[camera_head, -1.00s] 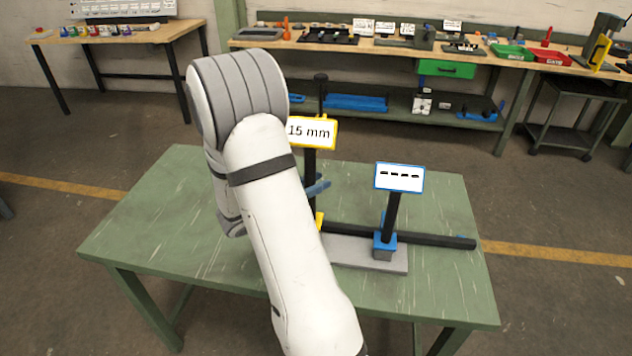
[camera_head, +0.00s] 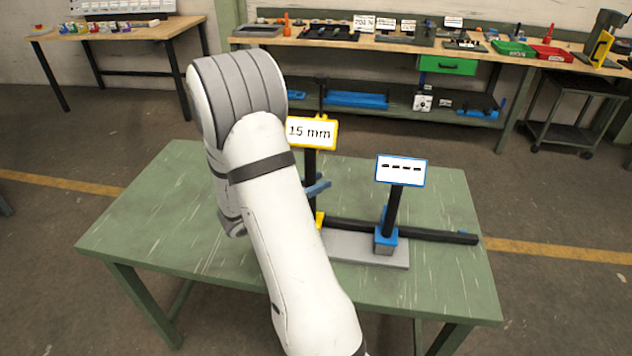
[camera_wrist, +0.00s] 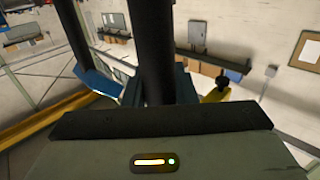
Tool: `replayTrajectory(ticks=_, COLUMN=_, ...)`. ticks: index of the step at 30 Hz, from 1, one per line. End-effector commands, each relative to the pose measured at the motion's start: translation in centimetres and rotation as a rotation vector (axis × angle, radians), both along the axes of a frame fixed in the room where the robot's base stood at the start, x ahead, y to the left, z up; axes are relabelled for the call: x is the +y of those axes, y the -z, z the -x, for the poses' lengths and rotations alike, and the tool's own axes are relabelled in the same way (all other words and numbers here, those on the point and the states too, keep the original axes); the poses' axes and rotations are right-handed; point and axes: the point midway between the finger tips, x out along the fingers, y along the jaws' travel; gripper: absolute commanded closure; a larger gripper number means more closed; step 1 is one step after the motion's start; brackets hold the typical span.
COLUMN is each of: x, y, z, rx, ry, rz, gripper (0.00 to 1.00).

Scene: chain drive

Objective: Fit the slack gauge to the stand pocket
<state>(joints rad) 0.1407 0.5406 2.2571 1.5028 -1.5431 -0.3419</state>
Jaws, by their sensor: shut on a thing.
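The slack gauge appears to be the dark post with a yellow-framed "15 mm" display (camera_head: 312,132), a blue piece (camera_head: 318,187) partway down and a yellow part (camera_head: 320,220) low down. My arm covers its left side. In the wrist view my gripper (camera_wrist: 160,108) is shut at the foot of a dark post (camera_wrist: 155,50), with blue and yellow parts beside it. In the head view my gripper is hidden behind my arm. A grey base plate (camera_head: 375,258) carries a blue block (camera_head: 386,243) and a post with a blue-framed "----" display (camera_head: 401,170). I cannot make out the pocket opening.
A long dark bar (camera_head: 440,234) runs above the green table (camera_head: 150,215) behind the base plate. The table's left part and right front are clear. A workbench (camera_head: 540,67) with tools and trays stands at the back, with a second table (camera_head: 165,32) at the back left.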

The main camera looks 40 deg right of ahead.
Motion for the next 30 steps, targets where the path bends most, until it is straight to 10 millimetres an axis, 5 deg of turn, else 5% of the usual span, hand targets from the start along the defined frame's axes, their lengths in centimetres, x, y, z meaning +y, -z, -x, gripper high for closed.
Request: replayTrajectory(ticks=30, x=-0.1, y=1.9, z=0.0, rx=-0.002, ry=0.001, rz=0.004, gripper=1.00)
